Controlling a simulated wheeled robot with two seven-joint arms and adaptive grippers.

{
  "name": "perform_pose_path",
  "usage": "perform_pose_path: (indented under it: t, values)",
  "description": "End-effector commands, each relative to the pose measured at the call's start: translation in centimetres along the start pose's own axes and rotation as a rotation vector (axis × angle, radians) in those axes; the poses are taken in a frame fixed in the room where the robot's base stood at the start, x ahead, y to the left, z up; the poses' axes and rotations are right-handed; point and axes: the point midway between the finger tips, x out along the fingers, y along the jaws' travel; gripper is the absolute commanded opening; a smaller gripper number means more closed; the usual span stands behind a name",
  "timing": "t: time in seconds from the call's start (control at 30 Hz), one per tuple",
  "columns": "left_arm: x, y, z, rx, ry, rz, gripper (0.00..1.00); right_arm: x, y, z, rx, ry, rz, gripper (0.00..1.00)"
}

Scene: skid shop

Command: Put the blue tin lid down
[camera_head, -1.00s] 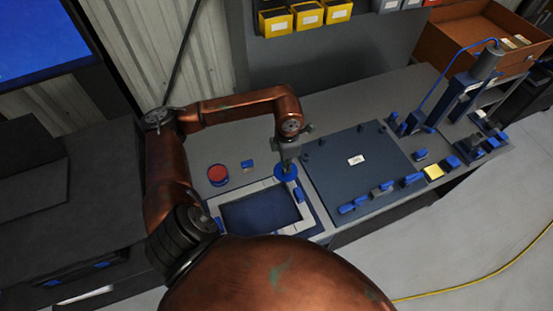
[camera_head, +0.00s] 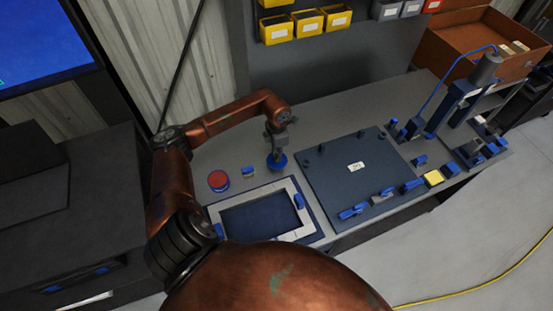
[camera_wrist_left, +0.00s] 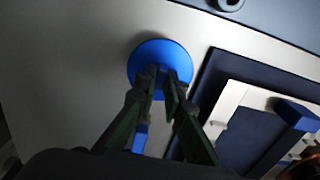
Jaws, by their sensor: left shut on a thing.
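The blue tin lid (camera_head: 277,164) is a round blue disc over the grey bench top, behind the light frame with a dark blue inset. My left gripper (camera_head: 275,152) is shut on it from above, at the lid's raised middle part. In the left wrist view the lid (camera_wrist_left: 150,52) shows as a full blue disc, with the gripper fingers (camera_wrist_left: 160,80) closed at its near side. I cannot tell whether the lid touches the bench. A round tin with a red top (camera_head: 218,179) stands to the left. My right gripper is not in view.
The light frame (camera_head: 285,187) lies in front of the lid. A small blue and tan block (camera_head: 248,172) is to its left. A dark plate (camera_head: 340,165) with blue clamps is to the right. A press (camera_head: 460,100) stands far right. Bare bench lies behind the lid.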

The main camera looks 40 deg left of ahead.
Motion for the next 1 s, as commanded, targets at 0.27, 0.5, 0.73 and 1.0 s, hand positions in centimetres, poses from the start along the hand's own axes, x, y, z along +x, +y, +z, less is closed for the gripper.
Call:
perform_pose_path:
  t: [0.27, 0.5, 0.73, 1.0]
  values:
    - [2.1, 0.6, 0.1, 0.0, 0.0, -0.004, 0.0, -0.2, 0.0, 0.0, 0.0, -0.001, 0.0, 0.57]
    - [3.9, 0.8, 0.1, 0.0, 0.0, 0.0, 0.0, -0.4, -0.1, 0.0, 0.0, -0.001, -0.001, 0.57]
    - [4.2, 0.8, 0.1, 0.001, 0.0, 0.0, 0.0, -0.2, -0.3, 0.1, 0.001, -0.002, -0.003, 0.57]
    - [4.2, 0.8, 0.1, 0.001, 0.0, 0.0, 0.24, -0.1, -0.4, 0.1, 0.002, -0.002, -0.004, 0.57]
